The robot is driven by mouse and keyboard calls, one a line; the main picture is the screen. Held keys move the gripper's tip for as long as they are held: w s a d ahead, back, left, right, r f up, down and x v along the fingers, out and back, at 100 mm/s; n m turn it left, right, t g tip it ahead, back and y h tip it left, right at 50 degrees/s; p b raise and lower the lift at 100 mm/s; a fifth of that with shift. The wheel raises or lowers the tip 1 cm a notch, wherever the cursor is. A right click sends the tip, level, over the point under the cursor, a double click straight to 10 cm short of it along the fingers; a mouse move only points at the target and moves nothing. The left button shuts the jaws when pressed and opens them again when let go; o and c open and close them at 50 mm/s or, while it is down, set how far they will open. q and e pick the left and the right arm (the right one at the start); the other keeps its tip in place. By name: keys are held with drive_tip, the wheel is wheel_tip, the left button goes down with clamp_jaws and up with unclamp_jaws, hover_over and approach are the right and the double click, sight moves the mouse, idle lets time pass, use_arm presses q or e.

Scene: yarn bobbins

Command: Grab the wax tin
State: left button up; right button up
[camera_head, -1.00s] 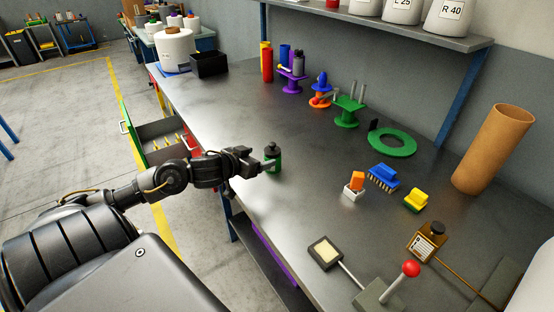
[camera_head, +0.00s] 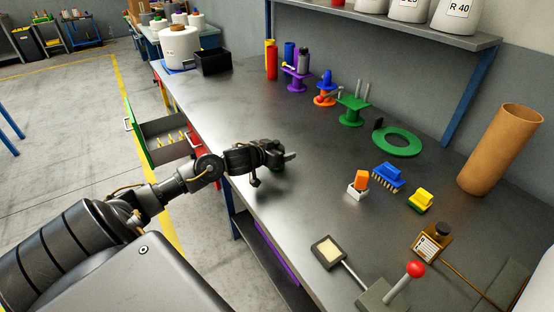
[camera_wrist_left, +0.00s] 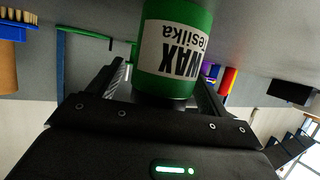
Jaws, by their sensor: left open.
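The wax tin (camera_head: 277,168) stands on the grey workbench and is mostly hidden behind my left gripper (camera_head: 284,157) in the head view. In the left wrist view the wax tin (camera_wrist_left: 176,52) is a green cylinder with a white label reading WAX, upside down in the picture. The fingers of my left gripper (camera_wrist_left: 163,85) are open, one on each side of the tin. I cannot tell whether they touch it. My right gripper is not in view.
A green-fronted drawer (camera_head: 165,140) stands open at the bench's left edge. To the right are an orange-and-white block (camera_head: 358,184), a blue brush (camera_head: 388,176) and a yellow sponge (camera_head: 421,200). A green ring (camera_head: 397,141) lies behind them. The bench middle is clear.

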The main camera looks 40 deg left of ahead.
sight(276, 141)
use_arm(q)
drive_tip(key=c, duration=1.1)
drive_tip(key=shift+w, duration=0.1)
drive_tip(key=shift+c, duration=0.2)
drive_tip(key=shift+r, duration=0.6)
drive_tip(key=r, duration=0.2)
drive_tip(key=shift+s+a+r+p, duration=0.15)
drive_tip(key=shift+s+r+p, duration=0.05)
drive_tip(key=shift+r+p, duration=0.2)
drive_tip(key=s+a+r+p, duration=0.2)
drive_tip(key=s+a+r, duration=0.1)
drive_tip(key=s+r, duration=0.6)
drive_tip(key=s, duration=0.4)
drive_tip(key=shift+a+p, duration=0.3)
drive_tip(key=shift+a, duration=0.1)
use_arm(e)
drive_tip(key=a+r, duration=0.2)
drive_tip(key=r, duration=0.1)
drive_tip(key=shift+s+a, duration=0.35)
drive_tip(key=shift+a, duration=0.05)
